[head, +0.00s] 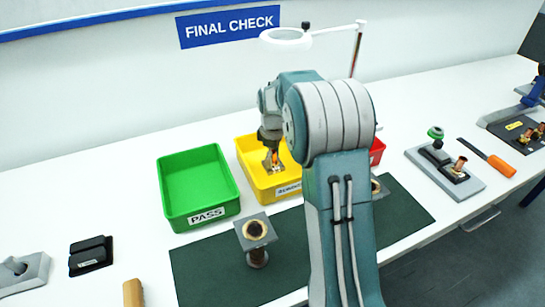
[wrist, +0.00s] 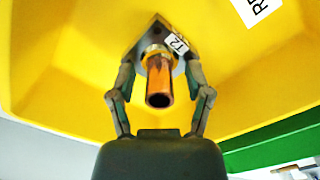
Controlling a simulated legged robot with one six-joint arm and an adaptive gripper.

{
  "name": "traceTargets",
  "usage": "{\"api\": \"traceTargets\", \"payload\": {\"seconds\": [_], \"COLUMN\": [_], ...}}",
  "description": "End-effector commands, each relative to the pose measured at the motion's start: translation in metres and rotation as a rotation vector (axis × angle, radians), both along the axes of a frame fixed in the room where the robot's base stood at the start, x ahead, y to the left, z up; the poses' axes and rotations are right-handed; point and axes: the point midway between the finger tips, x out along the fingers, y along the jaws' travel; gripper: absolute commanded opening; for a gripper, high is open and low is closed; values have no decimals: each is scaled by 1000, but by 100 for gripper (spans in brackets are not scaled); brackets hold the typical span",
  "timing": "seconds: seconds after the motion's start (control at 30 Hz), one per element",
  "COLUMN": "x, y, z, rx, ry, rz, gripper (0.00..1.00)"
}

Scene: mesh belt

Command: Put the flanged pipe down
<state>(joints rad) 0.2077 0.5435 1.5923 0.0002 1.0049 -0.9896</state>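The flanged pipe (wrist: 159,82) is a copper tube with a grey flange plate and a small white tag. My gripper (wrist: 160,66) has its two fingers on either side of the flange and appears shut on it. The tube's open end faces the wrist camera. In the head view, my gripper (head: 271,146) points down over the yellow bin (head: 247,153), with the flanged pipe (head: 275,168) at its fingertips, inside the bin's outline. I cannot tell whether the pipe touches the bin floor.
A green bin (head: 192,183) marked PASS stands to the left. A red bin (head: 377,151) is mostly hidden behind my arm. Another flanged piece (head: 256,231) stands on the dark mat (head: 205,277). A magnifier lamp (head: 287,38) rises behind.

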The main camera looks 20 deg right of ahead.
Motion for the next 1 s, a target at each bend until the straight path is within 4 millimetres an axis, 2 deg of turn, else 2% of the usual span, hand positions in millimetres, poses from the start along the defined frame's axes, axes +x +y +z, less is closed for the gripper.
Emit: {"api": "traceTargets", "payload": {"seconds": [0.17, 0.27, 0.7, 0.8, 1.0], "x": [0, 0, 1, 1, -2], "y": [0, 0, 0, 0, 1], "z": [1, 8, 94, 109, 124], "rx": [0, 0, -1, -1, -1], "ry": [0, -1, -4, -2, -4], "rz": [0, 0, 0, 0, -4], "gripper": [65, 65, 65, 65, 65]}}
